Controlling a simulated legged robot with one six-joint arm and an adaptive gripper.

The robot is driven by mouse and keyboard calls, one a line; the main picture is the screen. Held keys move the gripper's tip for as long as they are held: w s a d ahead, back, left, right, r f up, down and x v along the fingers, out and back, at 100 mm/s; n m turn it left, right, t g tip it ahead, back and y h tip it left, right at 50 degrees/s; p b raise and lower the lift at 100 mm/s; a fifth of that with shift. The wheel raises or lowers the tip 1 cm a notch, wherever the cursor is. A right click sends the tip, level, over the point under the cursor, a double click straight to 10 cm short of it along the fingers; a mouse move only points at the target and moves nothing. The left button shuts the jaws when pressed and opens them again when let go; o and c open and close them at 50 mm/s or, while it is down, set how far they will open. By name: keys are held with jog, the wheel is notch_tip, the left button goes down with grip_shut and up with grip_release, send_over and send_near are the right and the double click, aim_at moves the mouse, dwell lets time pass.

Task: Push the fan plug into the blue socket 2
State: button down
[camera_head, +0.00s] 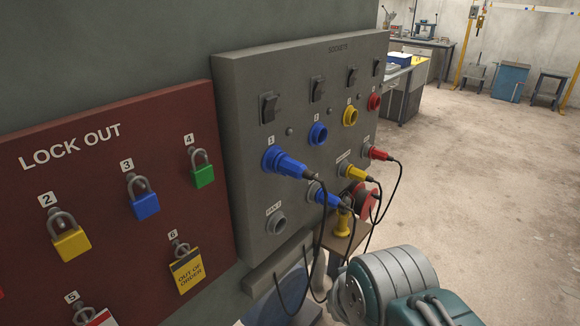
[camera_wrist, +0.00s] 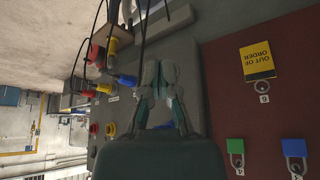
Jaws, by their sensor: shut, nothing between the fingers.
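The grey socket panel (camera_head: 240,100) carries blue socket 2 (camera_head: 318,134), which is empty. A blue plug (camera_head: 288,164) with a black cable sits in blue socket 1 beside it. Another blue plug (camera_head: 322,195) sits in the lower row; it appears left of my fingers in the wrist view (camera_wrist: 127,80). I cannot tell for certain which blue plug is the fan plug. A grey round holder (camera_head: 276,224) at lower left is empty. My gripper (camera_wrist: 162,68) is shut and empty, near the panel's lower part; its fingertips are not clear in the head view.
Yellow (camera_head: 352,172) and red (camera_head: 375,153) plugs sit farther along the lower row. Black cables hang in front of the panel, near my gripper. A red reel (camera_head: 364,199) stands below. The lock-out board (camera_head: 100,190) adjoins the panel's left side. Floor at right is clear.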

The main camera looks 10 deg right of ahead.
aim_at(313, 178)
jog(key=shift+c, duration=2.3)
grip_release()
jog(key=shift+a, duration=0.1)
jog(key=o, duration=0.5)
jog(key=shift+w+a+f+y, duration=0.2)
jog(key=shift+w+a+y, duration=0.05)
jog(key=shift+y, duration=0.15)
jog(key=shift+c, duration=0.2)
jog(key=w+a+r+m+y, duration=0.2)
jog(key=w+a+m+y, duration=0.25)
jog(key=w+y, duration=0.6)
jog(key=w+d+r+m+t, duration=0.4)
jog(key=w+d+m+t, duration=0.2)
jog(key=w+d+t, duration=0.3)
jog(key=w+d, duration=0.2)
jog(key=w, duration=0.2)
jog(key=shift+h, duration=0.35)
jog(key=shift+r, duration=0.1)
